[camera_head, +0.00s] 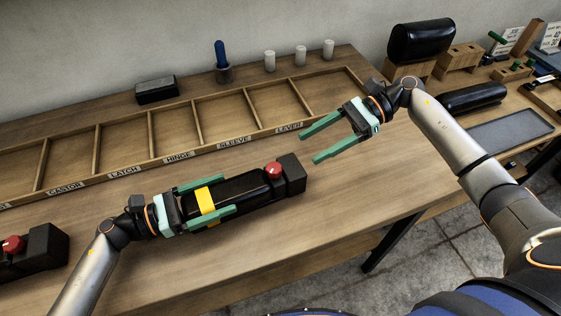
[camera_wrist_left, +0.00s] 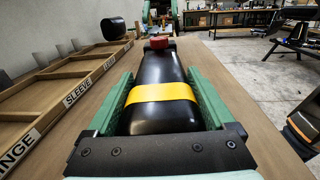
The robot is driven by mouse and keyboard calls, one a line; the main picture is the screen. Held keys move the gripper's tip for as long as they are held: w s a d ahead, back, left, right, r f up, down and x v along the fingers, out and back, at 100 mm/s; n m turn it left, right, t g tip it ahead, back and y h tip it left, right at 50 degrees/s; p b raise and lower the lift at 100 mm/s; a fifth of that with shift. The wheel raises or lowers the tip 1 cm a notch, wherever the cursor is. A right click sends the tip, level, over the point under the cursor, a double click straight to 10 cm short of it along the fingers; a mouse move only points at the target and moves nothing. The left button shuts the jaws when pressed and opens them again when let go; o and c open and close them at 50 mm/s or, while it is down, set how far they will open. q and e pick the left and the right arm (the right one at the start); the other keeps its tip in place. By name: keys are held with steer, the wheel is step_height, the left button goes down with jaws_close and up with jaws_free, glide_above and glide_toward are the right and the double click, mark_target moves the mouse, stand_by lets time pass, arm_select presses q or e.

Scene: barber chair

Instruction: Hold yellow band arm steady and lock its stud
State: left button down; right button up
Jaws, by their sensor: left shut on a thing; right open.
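The yellow band arm (camera_head: 240,188) is a black padded armrest with a yellow band (camera_head: 205,200) around it. It lies on the wooden table, with its far end at a dark block carrying a red stud (camera_head: 273,170). My left gripper (camera_head: 205,198) is shut on the arm, with a green finger along each side at the band. In the left wrist view the arm (camera_wrist_left: 155,80) runs away from me between the fingers, the red stud (camera_wrist_left: 159,42) at its far end. My right gripper (camera_head: 308,143) is open and empty, to the right of the stud and above the table.
A wooden tray (camera_head: 180,122) with labelled compartments, several of them empty, lies behind the arm. Another dark block with a red knob (camera_head: 13,244) stands at the left. A side bench at the right holds black pads (camera_head: 473,97) and a grey tray (camera_head: 510,130).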

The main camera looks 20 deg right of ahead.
mark_target(276, 166)
steer(key=x, duration=0.9)
steer(key=shift+c, duration=0.4)
jaws_close()
